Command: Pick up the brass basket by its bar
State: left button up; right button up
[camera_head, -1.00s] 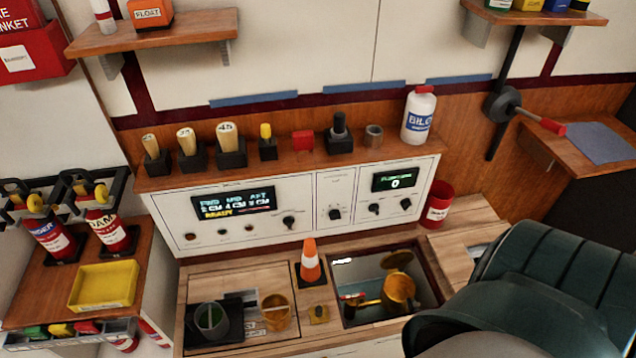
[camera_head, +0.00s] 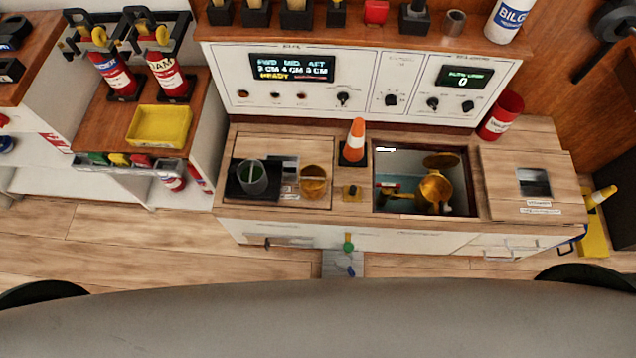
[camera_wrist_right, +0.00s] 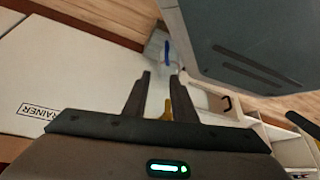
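A small brass basket (camera_head: 313,181), open at the top, stands on the left part of the wooden counter in the head view. Its bar is too small to make out clearly. A grey-green cup (camera_head: 252,177) with a pale strip across its mouth stands to its left on a dark tray. A larger brass vessel (camera_head: 435,190) with a round brass lid (camera_head: 445,161) tilted up is in the open well to the right. My right gripper (camera_wrist_right: 161,82) shows only in the right wrist view, its fingers apart with nothing clearly held. My left gripper is out of view.
An orange-and-white cone (camera_head: 354,142) stands behind a small brass piece (camera_head: 351,193), between basket and well. A control panel (camera_head: 365,85) rises behind the counter. A red can (camera_head: 501,115) stands at the back right. A yellow tray (camera_head: 159,126) is on the left side shelf.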

aim_at(312, 178)
jog(key=j+z, duration=0.45)
jog(key=j, duration=0.55)
jog(key=j+z, duration=0.4)
jog(key=j, duration=0.65)
